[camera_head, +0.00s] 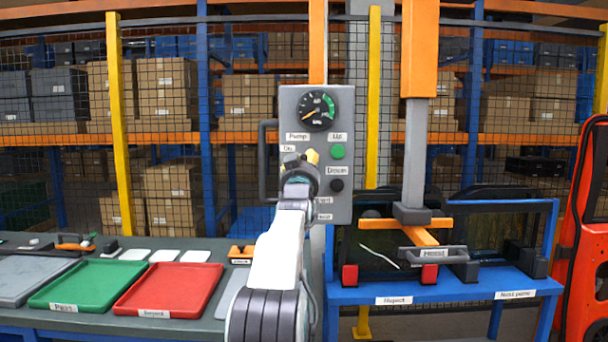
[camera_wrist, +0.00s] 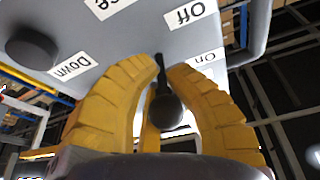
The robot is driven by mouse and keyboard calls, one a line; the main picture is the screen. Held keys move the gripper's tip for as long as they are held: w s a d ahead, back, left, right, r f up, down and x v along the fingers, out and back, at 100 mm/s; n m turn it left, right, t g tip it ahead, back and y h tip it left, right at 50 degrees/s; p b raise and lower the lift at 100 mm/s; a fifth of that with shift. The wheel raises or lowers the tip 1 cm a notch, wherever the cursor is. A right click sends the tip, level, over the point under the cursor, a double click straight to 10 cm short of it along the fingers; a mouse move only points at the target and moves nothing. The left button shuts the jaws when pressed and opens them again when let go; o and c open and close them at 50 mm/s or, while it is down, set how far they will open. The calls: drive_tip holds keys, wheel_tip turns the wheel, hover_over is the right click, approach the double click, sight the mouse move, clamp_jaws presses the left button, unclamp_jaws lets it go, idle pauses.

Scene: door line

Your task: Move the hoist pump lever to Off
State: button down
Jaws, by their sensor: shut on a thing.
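The grey hoist control panel (camera_head: 295,105) stands upright at the picture's centre, with a gauge on top. Its "Pump" label and the "On" label (camera_head: 288,148) show at the left; the "Off" label is not readable here. My gripper (camera_head: 311,157) is at the panel's left side, hiding the lever in the head view. In the wrist view its yellow fingers are shut around the black pump lever (camera_wrist: 163,108), whose round knob sits between them. The "On" label (camera_wrist: 208,57) is beside the right fingertip, and the "Off" label (camera_wrist: 184,13) is farther up. The lever's exact setting is unclear.
The green "Up" button (camera_head: 337,151) and black "Down" button (camera_head: 336,185) are right of my gripper. A grey handle (camera_head: 264,160) is on the panel's left edge. Green (camera_head: 88,284) and red (camera_head: 168,290) trays lie on the left bench. The hoist (camera_head: 411,212) hangs at right.

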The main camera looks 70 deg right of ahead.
drive_tip(key=shift+s+d+f+h+b, duration=0.1)
drive_tip(key=shift+f+h+b, duration=0.5)
drive_tip(key=shift+b, duration=0.55)
drive_tip(key=shift+r+h, duration=0.2)
drive_tip(key=shift+h, duration=0.1)
drive_tip(key=c, duration=1.2)
unclamp_jaws()
drive_tip(key=shift+r, duration=0.1)
drive_tip(key=shift+o, duration=0.2)
drive_tip(key=v, duration=1.2)
